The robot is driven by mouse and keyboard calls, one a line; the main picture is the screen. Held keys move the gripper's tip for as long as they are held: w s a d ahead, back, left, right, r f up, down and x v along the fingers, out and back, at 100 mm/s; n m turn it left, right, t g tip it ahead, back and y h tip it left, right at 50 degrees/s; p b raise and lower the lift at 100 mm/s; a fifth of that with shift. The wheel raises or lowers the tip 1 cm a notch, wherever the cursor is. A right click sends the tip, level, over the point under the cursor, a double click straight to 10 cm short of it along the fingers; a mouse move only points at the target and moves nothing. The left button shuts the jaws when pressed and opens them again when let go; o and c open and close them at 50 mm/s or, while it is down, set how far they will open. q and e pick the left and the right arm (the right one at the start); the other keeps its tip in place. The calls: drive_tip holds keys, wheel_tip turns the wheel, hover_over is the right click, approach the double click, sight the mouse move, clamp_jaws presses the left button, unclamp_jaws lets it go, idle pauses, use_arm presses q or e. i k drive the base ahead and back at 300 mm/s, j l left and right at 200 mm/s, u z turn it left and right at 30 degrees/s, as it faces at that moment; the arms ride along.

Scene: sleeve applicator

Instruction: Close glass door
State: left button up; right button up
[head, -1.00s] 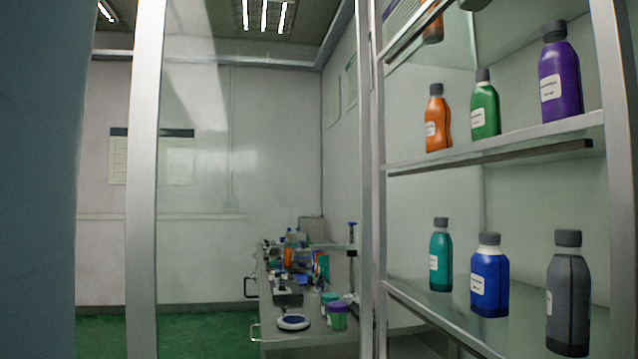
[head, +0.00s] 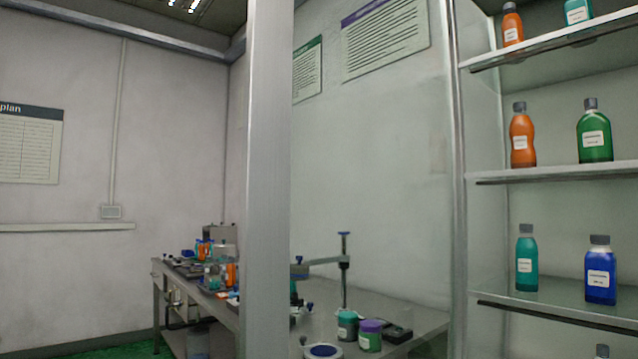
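The glass door (head: 370,190) stands open from the shelved cabinet on the right. Its clear pane lies between a wide light metal upright (head: 268,180) left of centre and a thinner upright beside the shelves. The wall and a workbench show through the pane. The door's top and bottom edges are out of view, and I see no handle. The cabinet's front is uncovered, with its glass shelves (head: 560,172) in plain sight. Neither of my grippers is in the head view.
Shelves hold orange bottles (head: 522,138), a green bottle (head: 594,135), a teal bottle (head: 526,262) and a blue bottle (head: 600,275). A metal workbench (head: 420,322) with jars and lab gear runs along the wall behind the door. Green floor (head: 130,350) shows at lower left.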

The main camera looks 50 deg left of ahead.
sight(265, 261)
drive_tip(key=j+z, duration=0.1)
drive_tip(key=j, duration=0.4)
drive_tip(key=k+j+z, duration=0.1)
drive_tip(key=j, duration=0.45)
drive_tip(key=k+j+z, duration=0.1)
drive_tip(key=j, duration=0.4)
drive_tip(key=k+j+z, duration=0.1)
drive_tip(key=j, duration=0.4)
drive_tip(key=k+j+z, duration=0.1)
drive_tip(key=j, duration=0.8)
